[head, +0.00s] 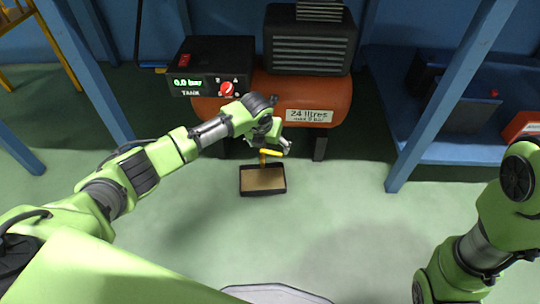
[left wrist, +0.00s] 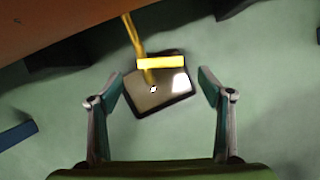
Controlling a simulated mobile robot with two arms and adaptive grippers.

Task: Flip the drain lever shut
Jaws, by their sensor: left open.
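The drain lever is a small yellow bar (head: 271,152) under the orange tank (head: 330,92). In the left wrist view the lever (left wrist: 160,63) lies crosswise at the end of a yellow pipe (left wrist: 134,36). My left gripper (head: 268,141) is beneath the tank's front, close to the lever. In the left wrist view its open fingers (left wrist: 161,80) stand on either side, with the lever between and beyond them. I see no contact. In the head view the gripper partly hides the lever's surroundings. My right gripper is not in view.
A black-rimmed tray (head: 263,191) with a brown inside lies on the floor below the lever. A black control box (head: 213,67) reads 0.0 bar. Blue posts (head: 446,98) stand on both sides. The green floor in front is clear.

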